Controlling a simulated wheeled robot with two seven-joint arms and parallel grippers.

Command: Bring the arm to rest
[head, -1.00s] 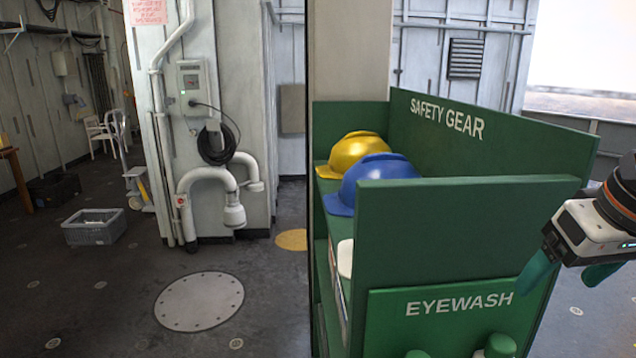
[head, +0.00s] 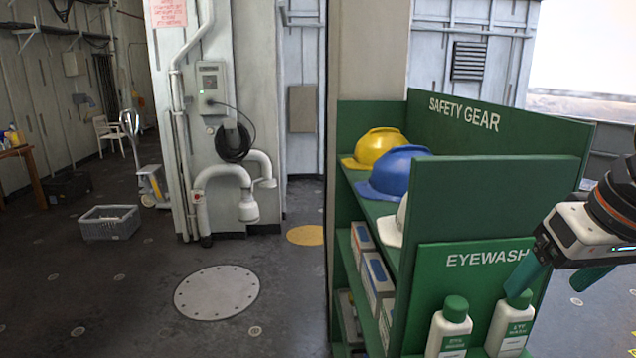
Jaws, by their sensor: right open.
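My right gripper (head: 556,278) comes in from the right edge, in front of the green safety gear stand. Its two teal fingers are apart with nothing between them. One fingertip overlaps the cap of the right eyewash bottle (head: 511,328) in the picture; I cannot tell whether they touch. A second eyewash bottle (head: 449,330) stands to its left. My left gripper does not show.
The green stand (head: 500,180) fills the right side, with a yellow helmet (head: 378,146), a blue helmet (head: 397,172), a white helmet (head: 397,224) and boxes below. A grey crate (head: 110,224) sits on the floor at left. The floor at front left is clear.

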